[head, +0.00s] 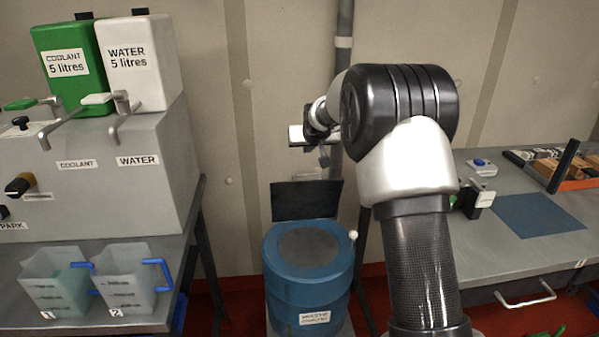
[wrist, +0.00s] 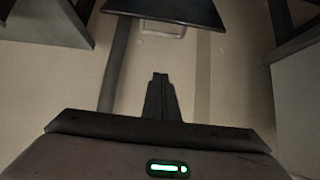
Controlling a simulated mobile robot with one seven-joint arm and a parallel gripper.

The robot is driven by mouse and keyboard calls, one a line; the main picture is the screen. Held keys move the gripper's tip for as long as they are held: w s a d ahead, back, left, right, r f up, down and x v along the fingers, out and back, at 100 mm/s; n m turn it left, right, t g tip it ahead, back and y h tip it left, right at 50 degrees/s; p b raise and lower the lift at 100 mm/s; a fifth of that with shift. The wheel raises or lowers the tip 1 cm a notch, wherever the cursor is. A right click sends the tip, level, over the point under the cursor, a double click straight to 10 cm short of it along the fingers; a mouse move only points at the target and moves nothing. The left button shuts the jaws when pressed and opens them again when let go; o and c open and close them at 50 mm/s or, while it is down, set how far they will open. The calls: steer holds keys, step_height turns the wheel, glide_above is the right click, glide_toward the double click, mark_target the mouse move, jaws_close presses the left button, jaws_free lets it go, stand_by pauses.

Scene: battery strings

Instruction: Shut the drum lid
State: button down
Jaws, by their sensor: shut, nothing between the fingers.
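The blue drum (head: 308,291) stands on the floor in the middle of the head view, with a white label on its front. Its top shows a dark round area (head: 310,248); I cannot tell whether this is an opening or a surface. A flat dark panel (head: 306,199), apparently the raised lid, stands upright behind the drum's top. A dark plate (wrist: 168,10), perhaps the same panel, crosses the top of the wrist view. My gripper (head: 324,160) is above the panel, apart from it. Its fingers (wrist: 160,80) are shut and empty in the wrist view.
A small white knob (head: 352,235) sits at the drum's right rim. At left, a grey cabinet (head: 90,190) carries coolant and water containers, with two jugs on the shelf (head: 90,323) below. At right is a workbench (head: 510,256) with a blue mat (head: 538,215). A vertical pipe (head: 343,42) runs behind my arm.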

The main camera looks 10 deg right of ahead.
steer(key=x, duration=1.3)
steer(key=shift+s+a+f+b, duration=0.1)
steer(key=shift+s+f+b, duration=0.1)
steer(key=shift+s+f, duration=0.6)
steer(key=shift+s+f+b, duration=0.15)
steer(key=shift+s+f, duration=0.35)
steer(key=shift+s, duration=0.5)
